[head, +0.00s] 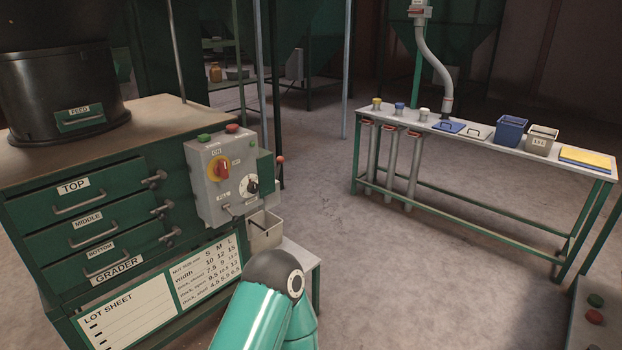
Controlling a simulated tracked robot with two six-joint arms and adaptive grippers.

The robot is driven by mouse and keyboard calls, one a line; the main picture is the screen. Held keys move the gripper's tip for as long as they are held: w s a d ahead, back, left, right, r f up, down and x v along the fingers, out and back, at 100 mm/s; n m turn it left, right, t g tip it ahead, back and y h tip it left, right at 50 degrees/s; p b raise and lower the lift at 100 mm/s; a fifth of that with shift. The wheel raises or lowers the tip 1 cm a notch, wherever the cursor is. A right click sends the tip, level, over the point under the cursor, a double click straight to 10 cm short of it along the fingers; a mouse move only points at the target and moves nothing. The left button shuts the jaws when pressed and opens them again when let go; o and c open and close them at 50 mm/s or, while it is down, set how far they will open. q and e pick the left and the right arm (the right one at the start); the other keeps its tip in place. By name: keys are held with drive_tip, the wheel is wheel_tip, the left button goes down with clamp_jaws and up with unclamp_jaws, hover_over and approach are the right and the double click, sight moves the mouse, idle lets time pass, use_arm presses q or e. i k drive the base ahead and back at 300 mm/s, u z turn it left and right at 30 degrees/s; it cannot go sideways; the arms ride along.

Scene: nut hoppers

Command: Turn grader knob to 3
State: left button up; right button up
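The grader (118,268) is a dark green cabinet at the left with drawers labelled top, middle and bottom. A light grey control box (207,205) is mounted at its right corner. On the box sits a small black knob (252,185) on a pale dial; its numbers and pointer setting are too small to read. A red rotary switch on a yellow plate (218,168) is above and left of it. A teal arm link of mine with a dark joint rises at the bottom centre, below the box. Neither of my grippers shows.
Green (204,137) and red (232,128) buttons top the box. A grey bin (264,232) is below it. A lot sheet (128,318) hangs on the cabinet front. A long bench (480,139) with bins stands at right, with open floor between.

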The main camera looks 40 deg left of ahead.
sight(253, 188)
drive_tip(key=i, duration=1.05)
drive_tip(key=u, duration=0.8)
drive_tip(key=i, duration=0.45)
drive_tip(key=u, duration=0.3)
drive_tip(key=k, duration=0.9)
drive_tip(key=u, duration=0.2)
drive_tip(key=i, duration=0.9)
drive_tip(key=z, duration=0.1)
